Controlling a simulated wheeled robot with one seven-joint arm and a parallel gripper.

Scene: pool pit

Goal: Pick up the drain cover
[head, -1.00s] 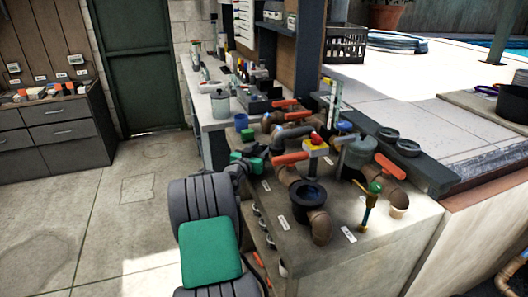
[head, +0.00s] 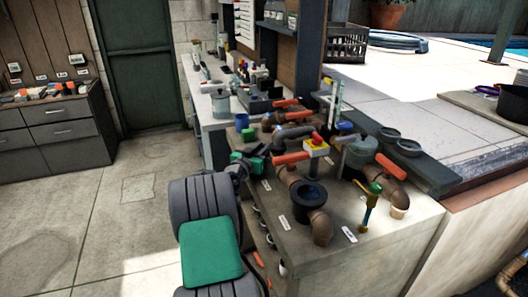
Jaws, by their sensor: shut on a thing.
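My gripper (head: 257,160) is at the left edge of the pipework counter, beside the pipes, at the end of my dark arm with green panels. It is small in the head view and its fingertips are hard to make out. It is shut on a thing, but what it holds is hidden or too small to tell. I cannot surely pick out the drain cover. Two grey round pieces, one (head: 388,135) and another (head: 409,148), lie on the dark ledge behind the pipes; I cannot tell whether either is a drain cover.
The counter (head: 300,256) carries brown pipes (head: 320,228), orange valve handles (head: 291,158), a black round fitting (head: 308,193), a grey canister (head: 358,152) and a green-topped upright piece (head: 372,205). A blue cup (head: 242,121) stands farther back. The concrete floor (head: 130,215) to the left is clear.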

